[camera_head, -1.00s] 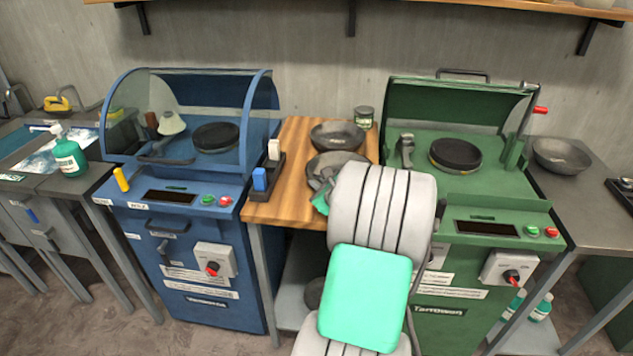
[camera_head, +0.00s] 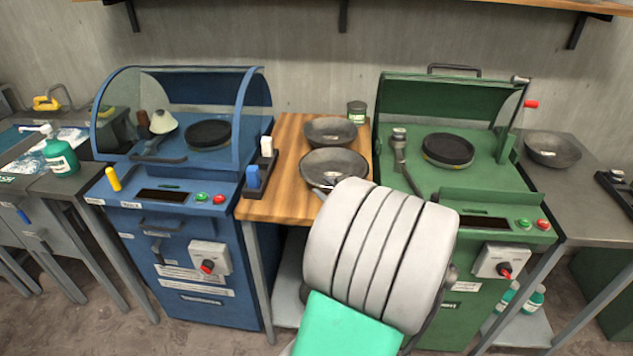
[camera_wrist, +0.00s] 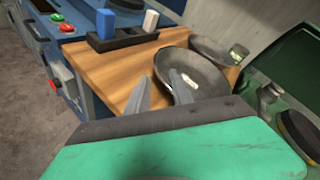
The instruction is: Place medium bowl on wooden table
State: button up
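Two dark grey bowls rest upright on the wooden table (camera_head: 288,205). The front bowl (camera_head: 333,165) looks wider than the back bowl (camera_head: 330,130). The frames do not settle which one is the medium bowl. My gripper (camera_wrist: 158,82) is open, with its two fingers apart. In the wrist view the front bowl (camera_wrist: 205,78) lies just beyond and to the right of the fingers, and its near rim shows between them. I cannot tell whether a finger touches it. In the head view my arm hides most of the gripper.
A blue machine (camera_head: 185,190) stands left of the table and a green machine (camera_head: 450,180) right of it. A third bowl (camera_head: 552,149) sits on the grey table at right. A can (camera_head: 356,112) and a holder with blue and white blocks (camera_head: 260,175) stand on the wooden table.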

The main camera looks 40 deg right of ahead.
jog(key=shift+s+a+r, duration=0.2)
jog(key=shift+s, duration=0.45)
jog(key=w+a+f+n+g+y, duration=0.3)
jog(key=a+n, duration=0.6)
jog(key=a, duration=0.2)
jog(key=w+a+f+n+g+y, duration=0.2)
jog(key=a+n+y, duration=0.1)
jog(key=a+n, duration=0.65)
jog(key=s+a+n+g+h, duration=0.1)
jog(key=s+a+n+g, duration=0.5)
jog(key=s+a+n, duration=0.75)
jog(key=shift+n, duration=0.7)
jog(key=r+p, duration=0.1)
jog(key=w+a+r+p, duration=0.1)
jog(key=r+p, duration=0.1)
jog(key=w+r+p, duration=0.1)
jog(key=r, duration=0.1)
jog(key=shift+w+a, duration=0.25)
jog(key=shift+a, duration=0.15)
